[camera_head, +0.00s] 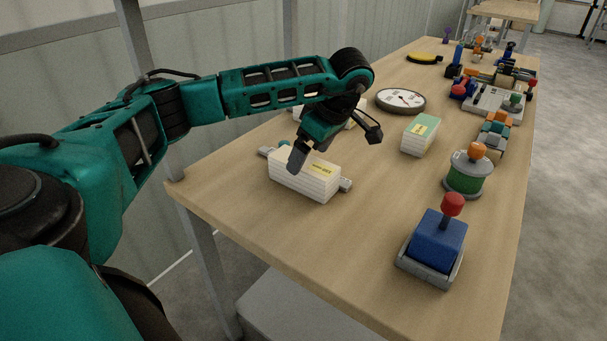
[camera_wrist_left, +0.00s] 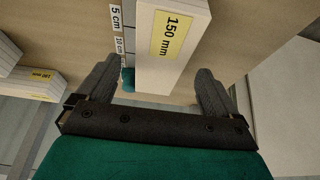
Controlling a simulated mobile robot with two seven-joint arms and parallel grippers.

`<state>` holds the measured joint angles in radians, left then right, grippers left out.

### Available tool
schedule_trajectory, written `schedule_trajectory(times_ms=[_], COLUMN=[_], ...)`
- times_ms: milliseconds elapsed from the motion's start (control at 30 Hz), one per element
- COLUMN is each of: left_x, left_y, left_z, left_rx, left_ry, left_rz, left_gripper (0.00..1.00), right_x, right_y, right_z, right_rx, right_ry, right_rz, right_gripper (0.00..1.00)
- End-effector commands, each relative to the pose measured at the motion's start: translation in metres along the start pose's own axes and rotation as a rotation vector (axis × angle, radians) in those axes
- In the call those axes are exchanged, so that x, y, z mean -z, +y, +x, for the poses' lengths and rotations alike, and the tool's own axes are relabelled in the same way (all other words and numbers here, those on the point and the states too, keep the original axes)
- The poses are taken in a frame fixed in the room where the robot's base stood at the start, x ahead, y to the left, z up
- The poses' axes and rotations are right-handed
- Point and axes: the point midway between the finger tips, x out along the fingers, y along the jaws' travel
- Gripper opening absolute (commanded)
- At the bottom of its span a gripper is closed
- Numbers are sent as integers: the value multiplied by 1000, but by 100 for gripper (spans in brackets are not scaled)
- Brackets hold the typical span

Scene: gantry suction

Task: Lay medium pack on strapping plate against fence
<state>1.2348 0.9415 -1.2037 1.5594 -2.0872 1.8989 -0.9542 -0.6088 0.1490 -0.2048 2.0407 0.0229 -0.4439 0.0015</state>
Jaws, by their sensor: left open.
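A white pack (camera_head: 303,180) with a yellow label lies near the left edge of the table in the head view. My right gripper is not in view.
Another white pack (camera_head: 357,117) lies partly hidden behind my gripper. The front table middle is clear.

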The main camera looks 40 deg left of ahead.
Motion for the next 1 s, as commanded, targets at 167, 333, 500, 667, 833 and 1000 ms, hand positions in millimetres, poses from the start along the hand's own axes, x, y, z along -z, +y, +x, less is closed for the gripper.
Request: schedule_trajectory(times_ms=[167,333,500,667,833,1000], left_x=[-1,-1,-1,-1,-1,-1], left_y=[-1,-1,-1,-1,-1,-1], left_z=[25,47,53,52,52,52], left_rx=[4,2,0,0,0,0], left_ry=[2,0,0,0,0,0], left_rz=[-1,0,0,0,0,0], left_gripper=[94,94,94,93,76,60], right_x=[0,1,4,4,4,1], right_y=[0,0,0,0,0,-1], right_z=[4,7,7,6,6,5], right_rx=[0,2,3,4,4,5], right_ry=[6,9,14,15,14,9], right_rz=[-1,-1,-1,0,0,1], right_gripper=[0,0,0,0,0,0])
